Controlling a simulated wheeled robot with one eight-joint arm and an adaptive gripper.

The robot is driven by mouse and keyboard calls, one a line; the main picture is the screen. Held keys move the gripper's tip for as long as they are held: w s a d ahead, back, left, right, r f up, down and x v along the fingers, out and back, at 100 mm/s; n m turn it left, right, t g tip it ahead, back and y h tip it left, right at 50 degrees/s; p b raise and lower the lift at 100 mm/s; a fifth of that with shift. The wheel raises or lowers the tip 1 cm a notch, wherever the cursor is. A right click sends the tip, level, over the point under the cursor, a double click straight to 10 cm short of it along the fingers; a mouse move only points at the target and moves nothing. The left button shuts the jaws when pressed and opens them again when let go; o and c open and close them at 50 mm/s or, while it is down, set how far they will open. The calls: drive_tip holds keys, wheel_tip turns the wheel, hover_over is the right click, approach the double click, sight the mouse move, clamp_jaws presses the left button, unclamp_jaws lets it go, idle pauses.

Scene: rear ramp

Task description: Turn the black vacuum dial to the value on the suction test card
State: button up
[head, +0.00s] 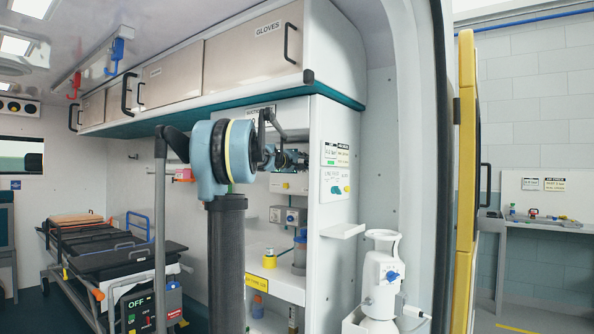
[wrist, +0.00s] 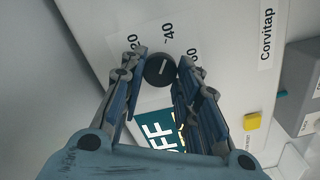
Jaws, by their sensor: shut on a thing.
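In the wrist view the black vacuum dial (wrist: 158,72) sits on a white panel, with a short white line on its face. Labels reading 20, 40 and one partly covered number ending in 0 ring its far side. I cannot tell the exact setting. My gripper (wrist: 161,59) is shut on the dial, one finger on each side. In the head view my gripper (head: 288,159) is at the cabinet, and the dial is hidden there. Small printed cards (head: 335,154) hang on the cabinet's side; I cannot tell which, if any, is the suction test card.
A green sign (wrist: 157,134) and a yellow button (wrist: 252,121) are close to the dial. The overhead lockers (head: 250,45) hang above my arm. A stretcher (head: 100,245) stands left, a white device (head: 381,275) right. More cards (head: 542,184) are by the far bench.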

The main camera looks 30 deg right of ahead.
drive_tip(key=shift+w+a+f, duration=0.1)
drive_tip(key=shift+w, duration=0.05)
drive_tip(key=o, duration=1.1)
drive_tip(key=shift+w, duration=0.15)
drive_tip(key=v, duration=1.2)
drive_tip(key=shift+a, duration=0.15)
drive_tip(key=shift+f, duration=0.1)
